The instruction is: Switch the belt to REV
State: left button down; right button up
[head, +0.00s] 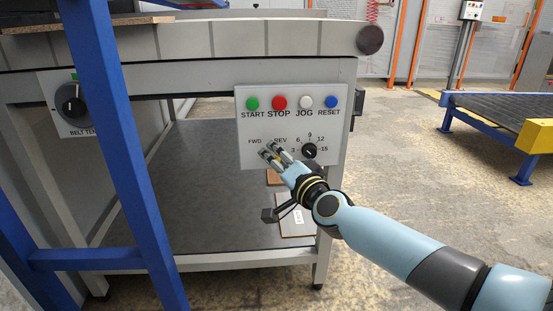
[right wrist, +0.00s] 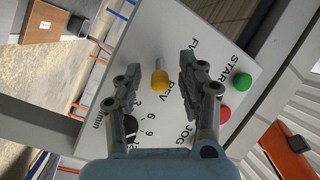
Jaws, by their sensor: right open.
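The control panel (head: 294,168) is white and hangs on the front of the conveyor frame; it fills the middle of the right wrist view (right wrist: 145,45). A yellow-tipped switch lever (right wrist: 160,79) stands out from the panel near the FWD and REV labels. In the head view my gripper hides the lever. My right gripper (head: 268,150) is in front of that spot; in the right wrist view (right wrist: 160,66) its open fingers stand on either side of the lever, with gaps on both sides. I cannot tell which label the lever leans to. My left gripper is out of view.
Green START (head: 252,104), red STOP (head: 279,103), white JOG (head: 306,102) and blue RESET (head: 331,101) buttons line the panel's top. A black speed knob (head: 309,150) sits close right of my gripper. A blue post (head: 125,150) stands at left.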

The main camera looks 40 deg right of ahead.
jog(key=s+a, duration=0.1)
jog(key=s, duration=1.1)
jog(key=shift+a, duration=0.4)
